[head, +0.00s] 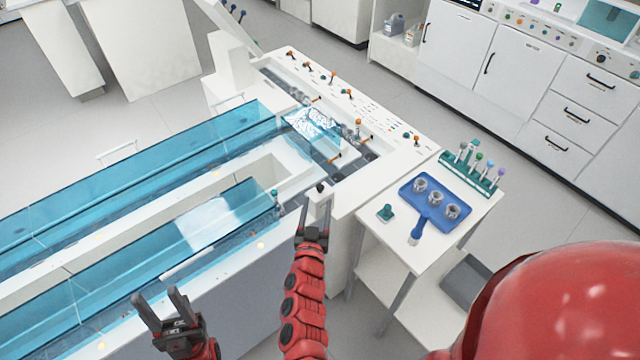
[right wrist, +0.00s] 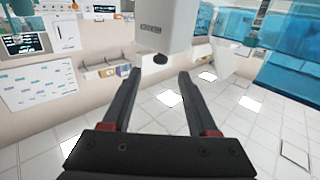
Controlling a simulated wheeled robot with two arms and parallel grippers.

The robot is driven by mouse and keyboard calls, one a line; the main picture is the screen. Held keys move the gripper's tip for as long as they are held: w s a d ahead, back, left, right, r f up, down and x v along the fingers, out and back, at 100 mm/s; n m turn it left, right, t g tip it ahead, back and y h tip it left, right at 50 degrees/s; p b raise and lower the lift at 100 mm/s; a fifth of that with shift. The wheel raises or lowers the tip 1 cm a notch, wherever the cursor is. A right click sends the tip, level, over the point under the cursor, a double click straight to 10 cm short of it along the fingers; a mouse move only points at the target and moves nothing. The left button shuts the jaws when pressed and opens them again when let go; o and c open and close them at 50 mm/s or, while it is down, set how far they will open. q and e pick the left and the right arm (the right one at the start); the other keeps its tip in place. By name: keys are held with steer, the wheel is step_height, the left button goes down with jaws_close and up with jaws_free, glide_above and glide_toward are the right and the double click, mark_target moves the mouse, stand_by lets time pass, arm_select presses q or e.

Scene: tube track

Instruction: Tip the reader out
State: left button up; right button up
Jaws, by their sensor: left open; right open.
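The reader seems to be the small white upright block (head: 319,205) with a dark knob on top, at the near right end of the track in the head view. In the right wrist view a white labelled housing (right wrist: 165,22) with a dark round knob (right wrist: 160,59) shows just beyond the fingers. My right gripper (head: 314,215) is open at the block; the knob lines up between its fingertips, and contact cannot be told. My left gripper (head: 155,297) is open and empty, left of my right arm, in front of the blue-covered track.
The track (head: 210,157) has clear blue covers and runs left. A side table (head: 448,252) at right bears a blue tray (head: 412,188) with several grey holders, a green tube rack (head: 470,172) and a small green piece (head: 386,212). White cabinets (head: 510,60) stand behind.

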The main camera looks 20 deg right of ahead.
mark_target(320, 189)
steer(key=p+x, duration=0.1)
steer(key=x, duration=0.6)
steer(key=shift+d, duration=0.1)
steer(key=shift+c, duration=0.2)
jaws_close()
stand_by(1.1)
